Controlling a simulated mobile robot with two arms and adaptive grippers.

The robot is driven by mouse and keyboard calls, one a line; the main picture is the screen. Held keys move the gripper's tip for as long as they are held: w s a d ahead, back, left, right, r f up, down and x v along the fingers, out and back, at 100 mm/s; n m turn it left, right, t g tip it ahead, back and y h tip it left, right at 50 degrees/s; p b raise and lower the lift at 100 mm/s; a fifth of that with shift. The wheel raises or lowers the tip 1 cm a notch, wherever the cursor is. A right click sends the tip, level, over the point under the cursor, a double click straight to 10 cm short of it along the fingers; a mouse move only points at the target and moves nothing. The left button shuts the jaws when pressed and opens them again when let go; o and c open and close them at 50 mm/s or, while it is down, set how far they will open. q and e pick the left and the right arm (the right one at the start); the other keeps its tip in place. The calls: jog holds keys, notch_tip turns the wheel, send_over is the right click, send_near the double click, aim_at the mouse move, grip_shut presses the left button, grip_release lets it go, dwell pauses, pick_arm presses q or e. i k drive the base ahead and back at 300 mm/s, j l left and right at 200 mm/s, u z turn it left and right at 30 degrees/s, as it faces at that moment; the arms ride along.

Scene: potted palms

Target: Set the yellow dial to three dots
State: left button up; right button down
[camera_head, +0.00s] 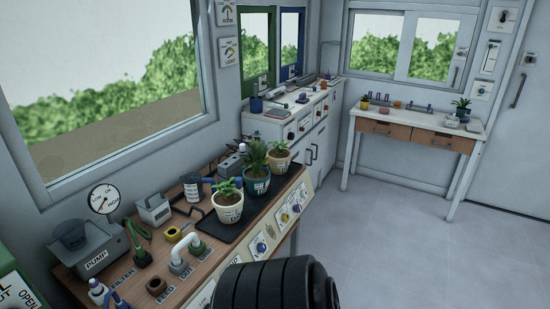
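Several small dials sit on the sloped cream front panel (275,232) of the wooden bench. One dial with a blue-looking knob (261,247) is nearest. Another dial that looks yellowish (284,217) is beyond it, and a further dial (297,208) is past that. I cannot tell for sure which is the yellow dial, and its setting and any dots are too small to read. A black ribbed part of mine hides the near end of the panel. Neither of my grippers is in view.
Potted plants (229,214) stand on a black tray (207,226) on the bench. A grey pump box (90,253), pipe fittings and a round gauge (104,199) fill the left. A white cabinet (310,128) and a drawer table (418,123) stand behind. The floor (430,240) at right is clear.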

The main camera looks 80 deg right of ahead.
aim_at(285, 218)
jog(key=z, duration=3)
jog(key=i+l+z, duration=0.15)
jog(key=i+z, duration=0.5)
jog(key=i, duration=4.05)
jog(key=i+u, duration=0.25)
jog(key=u, duration=0.2)
jog(key=i+l+u, duration=0.1)
jog(key=i+u, duration=0.15)
jog(key=u, duration=0.25)
jog(key=i+l+u, duration=0.2)
jog(key=u, duration=2.45)
jog(key=l, duration=0.1)
